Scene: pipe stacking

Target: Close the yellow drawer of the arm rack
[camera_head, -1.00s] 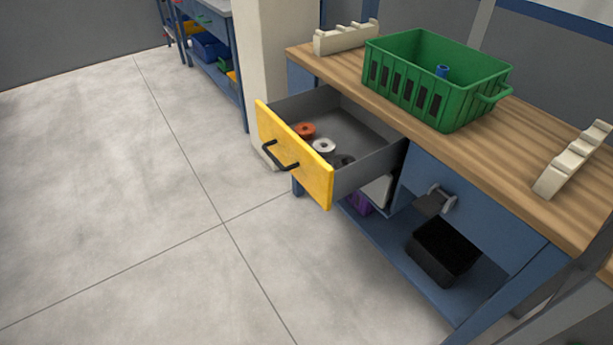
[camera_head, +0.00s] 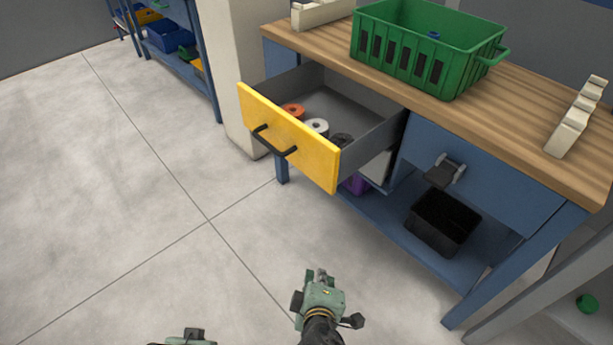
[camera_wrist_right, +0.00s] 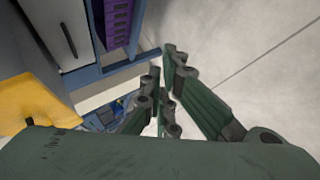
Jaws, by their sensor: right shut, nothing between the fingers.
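The yellow drawer (camera_head: 288,137) of the blue workbench stands pulled out, with a dark handle on its front. An orange roll (camera_head: 292,111), a white roll (camera_head: 317,127) and a dark roll (camera_head: 341,140) lie inside it. My right gripper (camera_head: 317,274) is shut and empty, in front of the bench and below the drawer, apart from it. In the right wrist view its fingers (camera_wrist_right: 161,75) show, with a yellow panel (camera_wrist_right: 38,102) at the left. A small part of my left gripper (camera_head: 190,340) shows at the bottom edge; its fingers cannot be made out.
A green crate (camera_head: 425,52) and pale notched racks (camera_head: 576,120) stand on the wooden top. Below are a black bin (camera_head: 442,222) and a purple container (camera_head: 355,184). A pale pillar (camera_head: 232,70) stands beside the bench. The floor at left is clear.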

